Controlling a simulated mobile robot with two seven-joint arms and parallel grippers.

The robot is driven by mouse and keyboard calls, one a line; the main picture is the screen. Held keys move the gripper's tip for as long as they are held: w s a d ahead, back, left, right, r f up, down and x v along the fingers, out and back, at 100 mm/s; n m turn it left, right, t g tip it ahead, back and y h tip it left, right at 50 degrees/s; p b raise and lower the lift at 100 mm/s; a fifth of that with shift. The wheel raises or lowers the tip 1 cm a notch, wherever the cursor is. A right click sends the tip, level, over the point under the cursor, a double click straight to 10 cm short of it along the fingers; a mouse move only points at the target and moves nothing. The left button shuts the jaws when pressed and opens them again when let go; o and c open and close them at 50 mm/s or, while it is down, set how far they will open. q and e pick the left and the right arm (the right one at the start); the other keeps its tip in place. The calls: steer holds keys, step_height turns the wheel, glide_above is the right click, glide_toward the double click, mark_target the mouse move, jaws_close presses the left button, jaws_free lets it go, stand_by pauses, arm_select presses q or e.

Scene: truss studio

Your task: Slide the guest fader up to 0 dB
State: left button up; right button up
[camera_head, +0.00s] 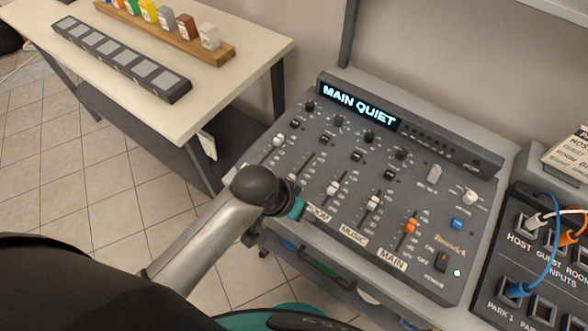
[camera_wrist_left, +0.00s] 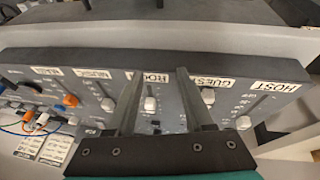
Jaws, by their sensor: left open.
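The mixing desk (camera_head: 300,122) stands at the centre of the head view, its screen reading MAIN QUIET. The guest fader's white cap (camera_head: 290,178) sits low on its slot, close to my left wrist. It also shows in the left wrist view (camera_wrist_left: 208,96), near the GUEST label (camera_wrist_left: 211,83). My left gripper (camera_wrist_left: 160,76) is open over the desk. Its fingers straddle the ROOM fader (camera_wrist_left: 150,104), and the guest cap is just right of the right finger in that view. In the head view my arm hides the HOST and GUEST labels. My right gripper is out of view.
The host cap (camera_head: 278,141) is higher up its slot. The music cap (camera_head: 372,202) and orange main cap (camera_head: 410,226) lie to the right. A patch panel (camera_head: 512,262) with cables adjoins the desk. A pale table (camera_head: 210,97) stands at left.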

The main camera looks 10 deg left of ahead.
arm_select(q)
steer(key=shift+m+g+h, duration=0.3)
steer(key=shift+m+h, duration=0.1)
steer(key=shift+m, duration=0.2)
steer(key=w+d+r, duration=0.3)
steer(key=r, duration=0.1)
steer(key=shift+w+d+r+p, duration=0.3)
steer(key=shift+w+d+r, duration=0.05)
steer(key=shift+d, duration=0.05)
step_height(320, 180, up, 2)
steer(key=w+r, duration=0.1)
step_height(320, 180, up, 7)
steer(key=g+y+p, duration=0.2)
steer(key=g+y, duration=0.1)
steer(key=y, duration=0.1)
glide_above(290, 178)
step_height(290, 178, down, 15)
steer(key=b, duration=0.2)
steer(key=shift+b, duration=0.3)
jaws_close()
